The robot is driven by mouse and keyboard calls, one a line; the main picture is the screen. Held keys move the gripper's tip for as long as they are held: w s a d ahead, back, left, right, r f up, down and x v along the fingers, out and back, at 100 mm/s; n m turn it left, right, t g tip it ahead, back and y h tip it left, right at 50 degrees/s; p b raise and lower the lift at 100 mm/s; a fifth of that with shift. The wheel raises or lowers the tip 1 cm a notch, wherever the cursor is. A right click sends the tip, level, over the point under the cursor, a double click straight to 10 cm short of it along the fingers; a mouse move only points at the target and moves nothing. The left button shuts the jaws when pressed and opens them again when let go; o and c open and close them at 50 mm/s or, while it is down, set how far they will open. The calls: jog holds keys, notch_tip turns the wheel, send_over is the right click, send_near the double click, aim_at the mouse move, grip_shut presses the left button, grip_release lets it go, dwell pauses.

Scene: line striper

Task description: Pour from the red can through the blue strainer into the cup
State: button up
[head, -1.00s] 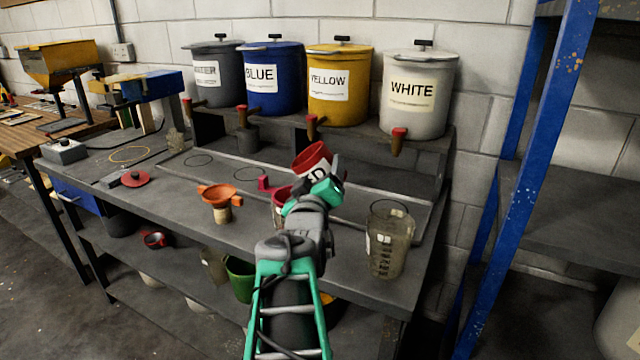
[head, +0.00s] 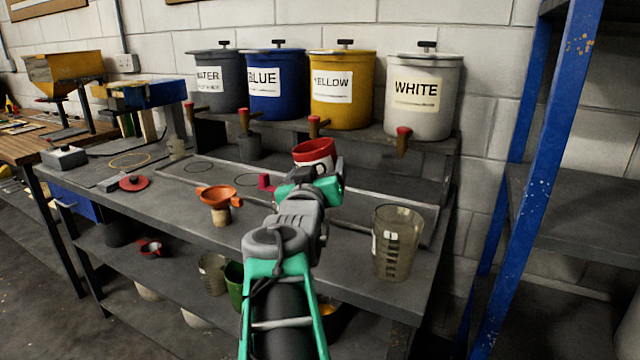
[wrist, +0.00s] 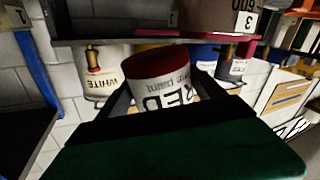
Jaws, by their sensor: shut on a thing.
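The red can (head: 315,152) is white with a red rim band, and the wrist view shows the letters RED on its label (wrist: 165,92). My gripper (head: 312,176) is shut on it and holds it raised over the bench, nearly upright with a slight tilt. I see no blue strainer. An orange funnel-like strainer (head: 216,196) sits on a small pale holder to the left. A pink-red piece (head: 266,183) shows just left of my gripper; my arm hides what is behind it. A clear measuring cup (head: 396,243) stands to the right, apart from the gripper.
Grey, blue, yellow and white tapped buckets (head: 423,95) stand on the raised back shelf. A blue rack post (head: 535,180) rises at the right. A red lid (head: 135,182) lies on the left of the bench. Bench around the measuring cup is clear.

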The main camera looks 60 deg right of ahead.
aim_at(316, 160)
jog(key=shift+r, duration=0.15)
jog(key=shift+r+m+b, duration=0.6)
jog(key=shift+r+m, duration=0.85)
jog(key=shift+m, duration=0.15)
